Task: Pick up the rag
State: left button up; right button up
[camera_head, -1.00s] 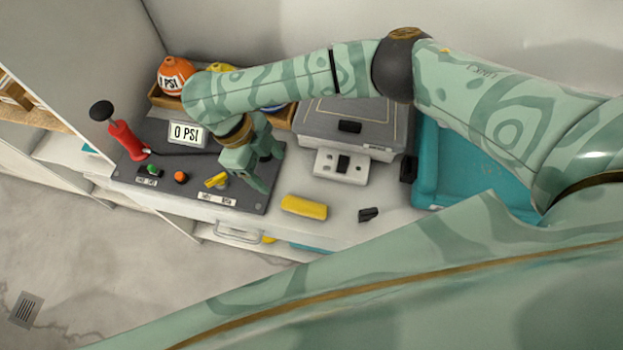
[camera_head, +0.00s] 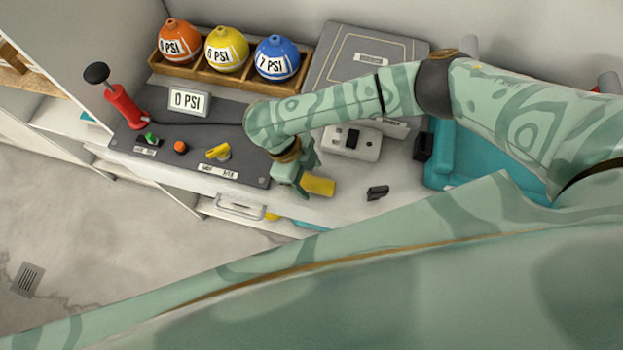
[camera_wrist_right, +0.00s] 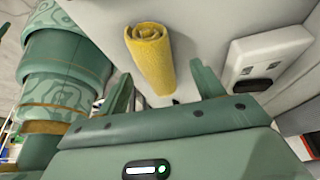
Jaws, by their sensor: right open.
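The rag is a rolled yellow cloth (camera_head: 319,186) lying on the white counter. In the head view my right gripper (camera_head: 301,190) is just left of it and covers its left end. In the right wrist view the rag (camera_wrist_right: 150,58) lies beyond the fingers, its near end close to the gap between them. My right gripper (camera_wrist_right: 160,88) is open with nothing between its fingers. I cannot tell how high it is above the counter. My left gripper is not in view.
A grey panel (camera_head: 165,160) with a red-handled pump (camera_head: 125,108) and knobs is at left. Orange, yellow and blue balls sit in a wooden rack (camera_head: 205,74) behind. A white switch box (camera_head: 352,143), a small black object (camera_head: 377,192) and a teal tray (camera_head: 465,158) are at right.

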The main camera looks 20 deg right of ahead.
jog(key=shift+s+d+f, duration=0.1)
jog(key=shift+d+f, duration=0.05)
jog(key=shift+f, duration=0.4)
jog(key=shift+f, duration=0.2)
jog(key=c, duration=1.1)
